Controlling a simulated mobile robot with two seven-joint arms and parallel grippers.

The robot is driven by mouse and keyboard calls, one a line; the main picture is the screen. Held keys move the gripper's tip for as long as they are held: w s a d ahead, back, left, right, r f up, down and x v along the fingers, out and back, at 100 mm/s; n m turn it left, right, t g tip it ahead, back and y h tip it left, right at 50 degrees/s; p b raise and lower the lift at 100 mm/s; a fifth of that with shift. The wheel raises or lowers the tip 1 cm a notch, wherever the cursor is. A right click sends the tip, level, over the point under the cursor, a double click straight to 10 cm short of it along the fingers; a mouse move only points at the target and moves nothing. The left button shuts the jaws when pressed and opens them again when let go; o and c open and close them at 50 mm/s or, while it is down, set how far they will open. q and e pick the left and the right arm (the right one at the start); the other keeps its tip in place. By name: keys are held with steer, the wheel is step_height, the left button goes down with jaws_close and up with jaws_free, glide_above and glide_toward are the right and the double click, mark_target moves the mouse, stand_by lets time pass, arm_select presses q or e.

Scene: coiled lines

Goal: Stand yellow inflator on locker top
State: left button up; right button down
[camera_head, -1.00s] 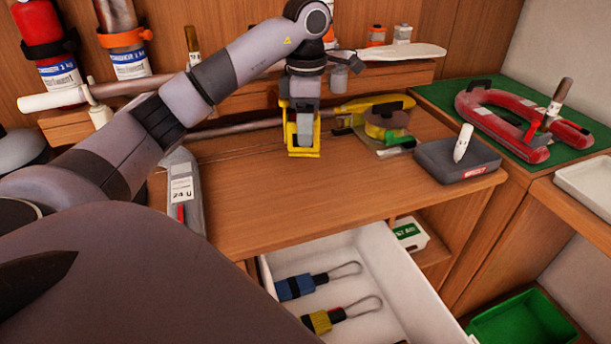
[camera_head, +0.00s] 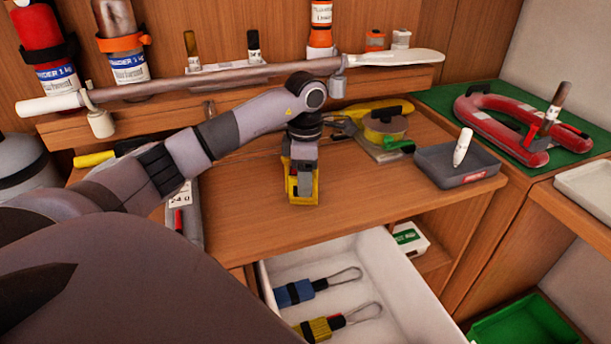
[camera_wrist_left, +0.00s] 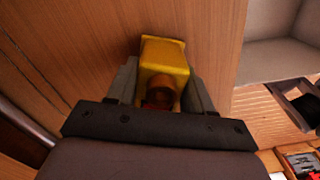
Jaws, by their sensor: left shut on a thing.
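The yellow inflator (camera_head: 302,197) is in my left gripper (camera_head: 301,182), low over or on the wooden locker top (camera_head: 370,215). I cannot tell whether its base touches the wood. In the left wrist view the inflator (camera_wrist_left: 165,55) shows as a yellow block with a dark red-brown part nearer the wrist. Both fingers of the left gripper (camera_wrist_left: 163,88) lie against its sides. In the head view the inflator looks about upright, though my gripper hides its upper part. My right gripper is not in view.
An open white drawer (camera_head: 385,265) holds a blue and a yellow item with wire loops. A grey tray (camera_head: 430,165) with a white marker stands right. A paddle (camera_head: 240,75) lies across the back shelf. The locker top between gripper and tray is clear.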

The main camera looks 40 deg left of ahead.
arm_select(q)
steer(key=shift+f, duration=0.2)
steer(key=o, duration=1.2)
step_height(320, 180, up, 12)
steer(key=shift+r+p, duration=0.2)
steer(key=shift+p, duration=0.1)
